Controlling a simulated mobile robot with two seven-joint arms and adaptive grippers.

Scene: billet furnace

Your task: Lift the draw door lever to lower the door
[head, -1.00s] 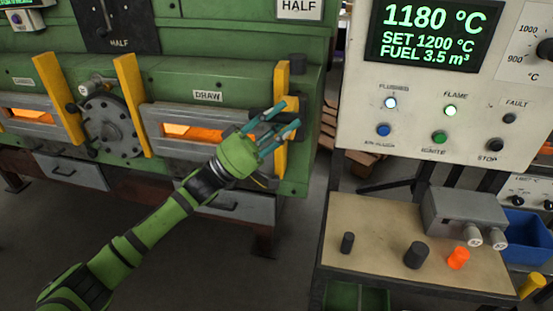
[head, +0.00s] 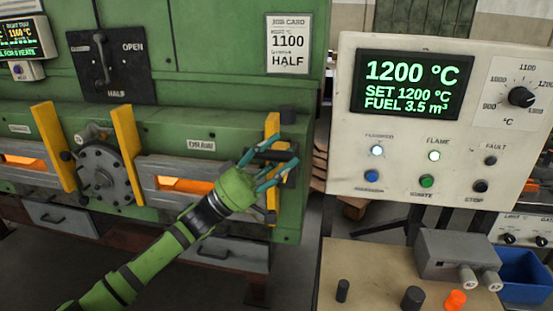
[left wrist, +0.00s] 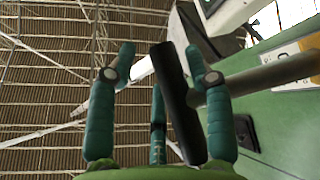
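The draw door (head: 160,163) is a grey panel under the DRAW label, with orange glow showing in its opening. The draw door lever shows in the left wrist view as a dark cylindrical grip (left wrist: 176,95) with a grey rod at the right. My left gripper (head: 277,162) is at the lever, by the right yellow post. In the left wrist view, its teal fingers (left wrist: 158,75) are spread, with the grip between them and nearer the right finger. Contact is not clear. In the head view the fingers partly hide the lever. My right gripper is not in view.
A control panel (head: 340,160) reading 1200 °C stands at the right. Below it is a bench (head: 375,265) with black and orange knobs, a grey box (head: 450,255) and a blue bin (head: 524,273). A black OPEN/HALF lever plate (head: 128,60) is at upper left.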

